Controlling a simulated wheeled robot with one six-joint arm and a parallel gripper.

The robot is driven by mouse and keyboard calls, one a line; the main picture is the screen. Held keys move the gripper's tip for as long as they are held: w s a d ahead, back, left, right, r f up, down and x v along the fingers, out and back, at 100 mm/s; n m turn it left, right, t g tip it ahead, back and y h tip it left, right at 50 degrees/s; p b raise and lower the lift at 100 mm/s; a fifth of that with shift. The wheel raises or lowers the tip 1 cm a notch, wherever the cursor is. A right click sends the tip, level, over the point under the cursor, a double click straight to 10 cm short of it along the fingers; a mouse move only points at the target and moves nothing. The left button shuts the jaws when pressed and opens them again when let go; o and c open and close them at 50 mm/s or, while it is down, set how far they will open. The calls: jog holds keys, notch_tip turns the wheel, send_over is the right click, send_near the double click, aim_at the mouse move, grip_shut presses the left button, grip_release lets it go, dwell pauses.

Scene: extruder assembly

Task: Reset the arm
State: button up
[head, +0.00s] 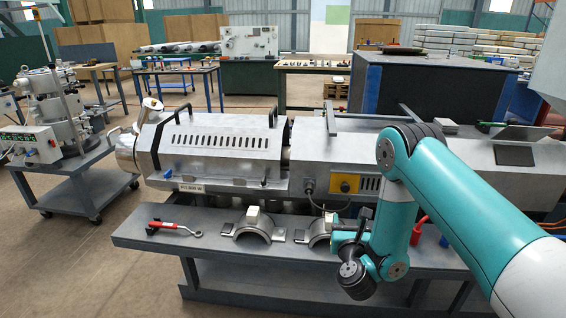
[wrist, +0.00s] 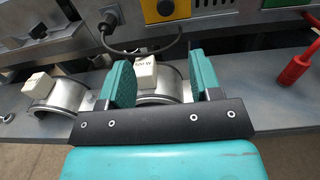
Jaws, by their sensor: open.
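My arm (head: 455,195) reaches in from the right in the head view, bent down toward the grey bench. My gripper (wrist: 160,78) is open and empty in the wrist view, its two teal fingers apart. A curved metal heater half with a white block (wrist: 146,72) lies on the bench beyond and between the fingers. I cannot tell whether the fingers touch it. In the head view this heater half (head: 318,232) is partly hidden by my wrist. A second heater half (head: 252,229) lies to its left, and also shows in the wrist view (wrist: 58,92).
The extruder (head: 215,155) stands behind the bench (head: 150,222). A red-handled tool (head: 175,228) lies at the bench's left. Another red-handled tool (wrist: 295,68) is at the right in the wrist view. A dark cable (wrist: 150,45) hangs from the extruder's front.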

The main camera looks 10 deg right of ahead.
jog(key=w+a+r+n+y+p, duration=0.1)
jog(key=w+a+r+n+y, duration=0.2)
jog(key=a+r+n+y, duration=0.5)
jog(key=s+a+r+n+g+y+p, duration=0.2)
jog(key=s+a+r+n+g+y, duration=0.4)
jog(key=a+r+n, duration=0.75)
jog(key=s+r+n+g+p, duration=0.1)
jog(key=s+r+n+g, duration=0.25)
jog(key=s+n, duration=0.55)
jog(key=s+d+r+n+g+h, duration=0.1)
jog(key=s+d+n+g, duration=0.1)
jog(key=s+n, duration=0.3)
jog(key=s+d+r+n+g+h+p, duration=0.1)
jog(key=s+d+n+g+h, duration=0.1)
jog(key=s+n, duration=0.3)
jog(key=s+d+r+n+g+h+p, duration=0.1)
jog(key=s+d+r+n+g, duration=0.1)
jog(key=s+n, duration=0.4)
jog(key=s+d+g, duration=0.1)
jog(key=s+d, duration=0.1)
jog(key=s, duration=0.2)
jog(key=shift+s+g+h, duration=0.25)
jog(key=shift+g+h, duration=0.05)
jog(key=shift+g, duration=0.05)
jog(key=shift+r, duration=0.15)
